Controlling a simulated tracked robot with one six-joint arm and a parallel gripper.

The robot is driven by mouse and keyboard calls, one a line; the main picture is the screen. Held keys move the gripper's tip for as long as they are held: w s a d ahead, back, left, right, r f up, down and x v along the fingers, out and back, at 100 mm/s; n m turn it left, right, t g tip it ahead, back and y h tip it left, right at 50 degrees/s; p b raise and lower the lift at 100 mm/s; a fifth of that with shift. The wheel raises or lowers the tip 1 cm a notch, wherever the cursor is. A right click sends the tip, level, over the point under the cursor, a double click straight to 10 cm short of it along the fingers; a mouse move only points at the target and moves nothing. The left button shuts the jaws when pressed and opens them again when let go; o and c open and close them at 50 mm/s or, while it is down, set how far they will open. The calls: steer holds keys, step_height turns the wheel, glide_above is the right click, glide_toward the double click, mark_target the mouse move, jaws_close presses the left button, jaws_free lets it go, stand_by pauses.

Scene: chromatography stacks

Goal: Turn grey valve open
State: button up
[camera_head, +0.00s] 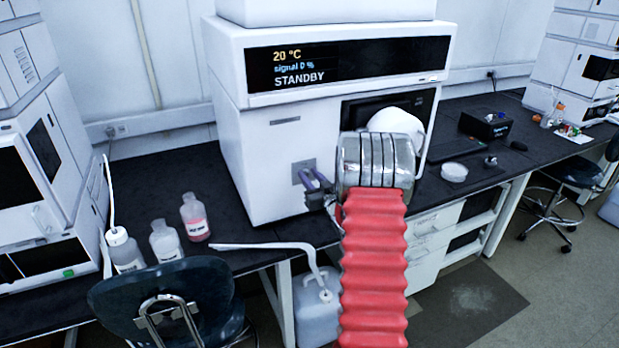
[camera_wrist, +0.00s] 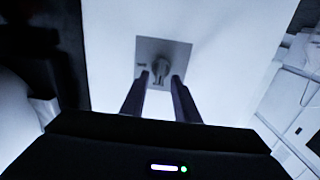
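The grey valve (camera_wrist: 160,66) is a small knob on a grey square plate (camera_wrist: 178,50) on the white front of an instrument. The plate also shows in the head view (camera_head: 301,168), where my gripper hides most of it and the knob cannot be made out. My gripper (camera_wrist: 160,77) is open, with its two dark fingers apart and pointing at the plate. In the wrist view the fingertips lie just below the knob, one on each side. Whether they touch it cannot be told. In the head view my gripper (camera_head: 310,179) is close to the instrument's front.
The white instrument (camera_head: 270,140) has a display (camera_head: 345,63) reading "20 °C, signal 0 %, STANDBY". Several bottles, including one with pink liquid (camera_head: 195,218), stand on the black bench (camera_head: 180,165) at left. A dark chair (camera_head: 170,300) and a plastic canister (camera_head: 318,308) are in front.

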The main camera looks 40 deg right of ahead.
steer(key=c, duration=0.6)
steer(key=shift+a, duration=0.1)
steer(key=shift+c, duration=0.5)
